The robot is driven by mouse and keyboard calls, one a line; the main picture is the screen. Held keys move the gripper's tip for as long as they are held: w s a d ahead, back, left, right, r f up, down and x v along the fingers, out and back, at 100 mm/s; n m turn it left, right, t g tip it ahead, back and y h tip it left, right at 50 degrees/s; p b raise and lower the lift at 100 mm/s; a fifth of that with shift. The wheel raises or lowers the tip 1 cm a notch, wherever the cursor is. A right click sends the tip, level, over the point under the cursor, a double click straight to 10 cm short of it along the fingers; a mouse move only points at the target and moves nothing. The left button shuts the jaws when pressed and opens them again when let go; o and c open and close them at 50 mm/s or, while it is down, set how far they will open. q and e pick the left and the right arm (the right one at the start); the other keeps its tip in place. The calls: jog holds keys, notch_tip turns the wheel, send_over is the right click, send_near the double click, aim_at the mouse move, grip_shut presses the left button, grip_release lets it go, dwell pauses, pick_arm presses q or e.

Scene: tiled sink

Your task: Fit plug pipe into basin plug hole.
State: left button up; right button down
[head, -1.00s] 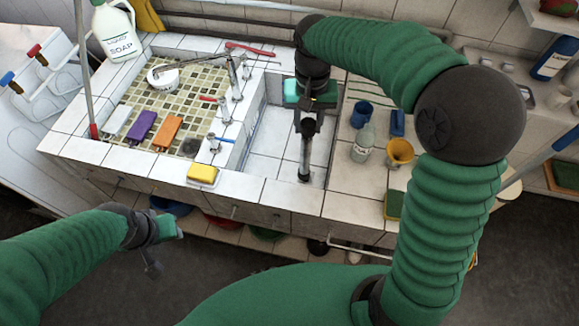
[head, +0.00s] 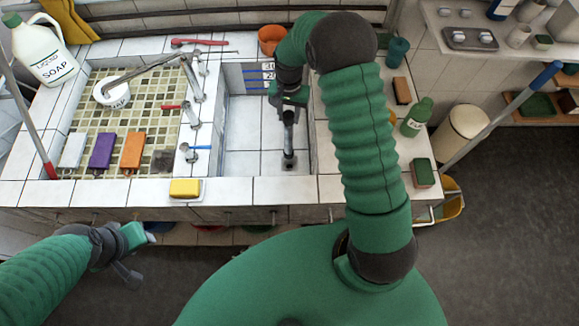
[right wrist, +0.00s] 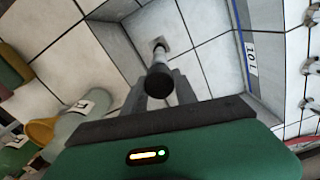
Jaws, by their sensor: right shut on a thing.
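The plug pipe (head: 289,138) is a dark, slim, upright tube with a pale lower part, inside the white-tiled basin (head: 240,135). My right gripper (head: 290,102) is shut on its upper part. In the right wrist view the pipe's round black top (right wrist: 160,83) shows between my right gripper's fingers (right wrist: 160,92). Its far end meets a small square plug-hole patch (right wrist: 160,44) on the basin floor. I cannot tell whether the end is inside the hole, which the pipe partly hides. My left gripper (head: 133,237) is empty in front of the counter; its jaw opening is unclear.
Left of the basin, a mosaic tray area (head: 145,95) holds colored blocks and a white round item. Taps (head: 190,80) line the divider. A yellow sponge (head: 185,187) lies on the front edge. A green bottle (head: 416,117) and a sponge (head: 423,173) stand right.

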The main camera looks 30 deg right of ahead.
aim_at(290, 132)
jog(key=shift+d+f, duration=0.1)
jog(key=shift+f, duration=0.35)
notch_tip(290, 132, down, 10)
jog(key=shift+d+r+p, duration=0.1)
jog(key=shift+r+p, duration=0.05)
jog(key=shift+p, duration=0.55)
jog(key=c, duration=1)
grip_release()
jog(key=shift+o, duration=0.2)
notch_tip(290, 132, up, 12)
jog(key=shift+b, duration=0.9)
jog(key=s+a+r+n+t, duration=0.1)
jog(key=s+a+r+n, duration=0.3)
jog(key=s+a, duration=0.2)
jog(key=s+a+r+n+t, duration=0.1)
jog(key=s+a+r+n, duration=0.3)
jog(key=s, duration=0.6)
jog(key=shift+a+n+t, duration=0.4)
jog(key=shift+a+n, duration=0.2)
jog(key=shift+a, duration=0.3)
